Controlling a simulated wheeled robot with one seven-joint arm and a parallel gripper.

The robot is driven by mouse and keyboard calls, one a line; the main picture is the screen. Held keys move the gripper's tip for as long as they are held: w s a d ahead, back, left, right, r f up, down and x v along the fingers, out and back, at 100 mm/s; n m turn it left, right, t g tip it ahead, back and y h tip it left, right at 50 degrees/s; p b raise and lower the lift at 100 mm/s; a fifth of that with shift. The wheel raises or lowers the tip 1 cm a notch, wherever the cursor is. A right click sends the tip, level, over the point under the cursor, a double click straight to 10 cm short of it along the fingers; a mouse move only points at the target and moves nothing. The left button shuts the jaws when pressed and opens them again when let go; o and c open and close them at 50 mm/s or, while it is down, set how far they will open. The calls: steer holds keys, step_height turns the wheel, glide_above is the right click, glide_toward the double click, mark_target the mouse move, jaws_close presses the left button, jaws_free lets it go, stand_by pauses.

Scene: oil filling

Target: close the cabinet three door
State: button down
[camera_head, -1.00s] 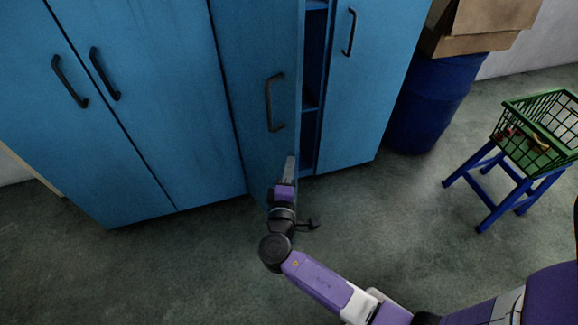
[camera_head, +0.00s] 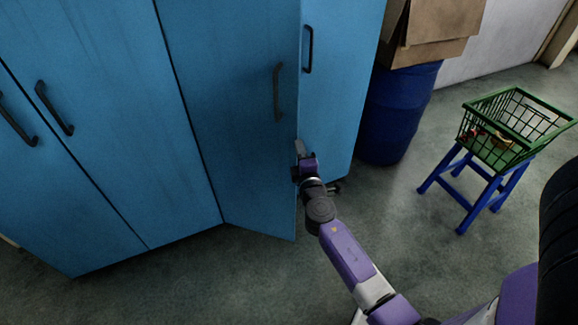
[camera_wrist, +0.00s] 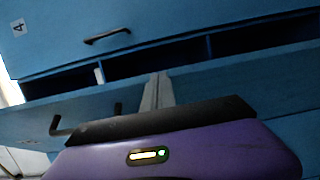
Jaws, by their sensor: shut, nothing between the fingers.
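The cabinet three door (camera_head: 235,130) is a blue panel with a dark vertical handle (camera_head: 278,92). It stands ajar, its free edge swung out from the cabinet front. My gripper (camera_head: 299,147) is shut and empty, with its tips at the door's free edge below the handle; I cannot tell whether they touch. In the wrist view, the shut fingers (camera_wrist: 157,90) overlap the open door (camera_wrist: 205,88), with its handle (camera_wrist: 62,128) at left. Dark shelf compartments (camera_wrist: 155,60) show beyond the door. In the head view the door hides the inside.
The neighbouring door (camera_head: 340,80), labelled 4 in the wrist view (camera_wrist: 18,27), is shut. A blue barrel (camera_head: 398,115) with cardboard boxes (camera_head: 430,35) stands right of the cabinet. A green basket (camera_head: 510,125) sits on a blue stool (camera_head: 480,185). Floor before the cabinet is clear.

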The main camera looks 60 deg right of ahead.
steer(key=w+d+t+y+b, duration=0.1)
steer(key=w+d, duration=0.4)
steer(key=d, duration=0.5)
steer(key=w+d+n+b, duration=0.1)
steer(key=w+d+b, duration=0.2)
steer(key=w+d, duration=0.3)
steer(key=shift+d+n+t+y, duration=0.3)
steer(key=shift+d+t+y, duration=0.1)
steer(key=shift+d, duration=2.35)
steer(key=shift+s+a, duration=0.1)
steer(key=shift+s, duration=0.05)
